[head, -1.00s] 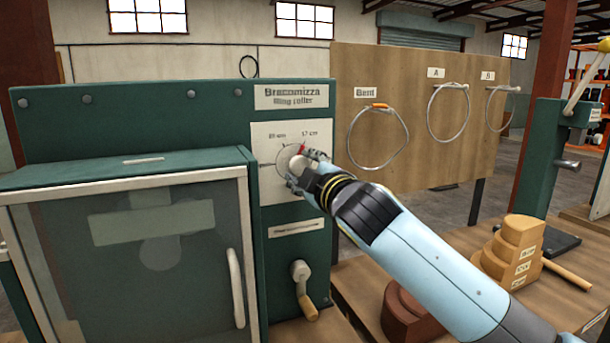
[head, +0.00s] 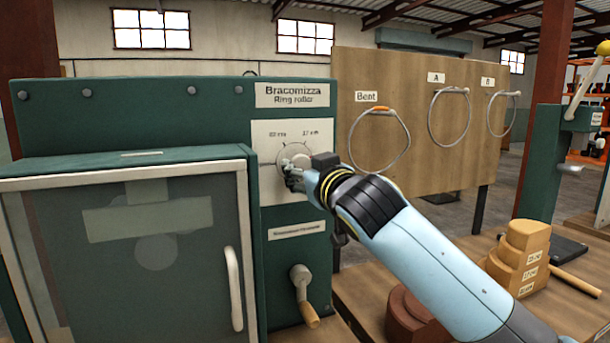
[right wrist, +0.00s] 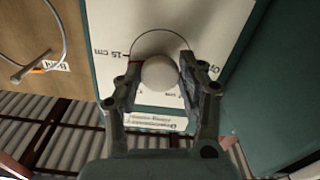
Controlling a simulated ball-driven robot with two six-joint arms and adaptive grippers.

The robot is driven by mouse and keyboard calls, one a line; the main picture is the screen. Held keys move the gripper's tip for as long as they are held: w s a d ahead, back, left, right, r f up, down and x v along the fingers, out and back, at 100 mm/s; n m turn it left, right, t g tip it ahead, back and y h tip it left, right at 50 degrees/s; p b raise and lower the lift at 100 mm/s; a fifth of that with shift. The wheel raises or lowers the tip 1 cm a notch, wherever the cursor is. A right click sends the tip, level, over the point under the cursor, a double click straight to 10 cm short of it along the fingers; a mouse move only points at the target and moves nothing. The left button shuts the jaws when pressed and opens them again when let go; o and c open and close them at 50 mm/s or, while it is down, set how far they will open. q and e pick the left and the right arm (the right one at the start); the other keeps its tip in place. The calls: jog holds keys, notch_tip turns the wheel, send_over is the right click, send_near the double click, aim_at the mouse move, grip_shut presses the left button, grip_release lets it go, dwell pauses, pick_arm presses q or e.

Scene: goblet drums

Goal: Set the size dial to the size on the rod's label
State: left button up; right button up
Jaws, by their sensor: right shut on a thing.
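The size dial (head: 293,149) is a round dial on the white plate of the green ring roller, with size marks around it that are too blurred to read surely. My right gripper (head: 292,168) is at the dial. In the right wrist view its fingers (right wrist: 160,78) are shut on the pale round knob (right wrist: 160,72), one on each side. A mark that looks like "15 cm" shows left of the knob there. The dial's pointer is mostly hidden, so I cannot tell its setting. I cannot make out the labelled rod. My left gripper is not in view.
The ring roller (head: 200,112) has a glass-fronted door (head: 150,250) and a crank (head: 303,290) below the dial. A board (head: 420,130) with several hanging rings stands behind. Stepped wooden blocks (head: 522,250) and a brown round block (head: 410,315) are on the table at right.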

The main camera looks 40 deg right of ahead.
jog(key=shift+f+m+b, duration=0.2)
jog(key=shift+m+b, duration=0.1)
jog(key=shift+m, duration=0.7)
jog(key=o, duration=1.1)
jog(key=shift+r, duration=0.1)
jog(key=shift+o, duration=0.2)
jog(key=v, duration=1.2)
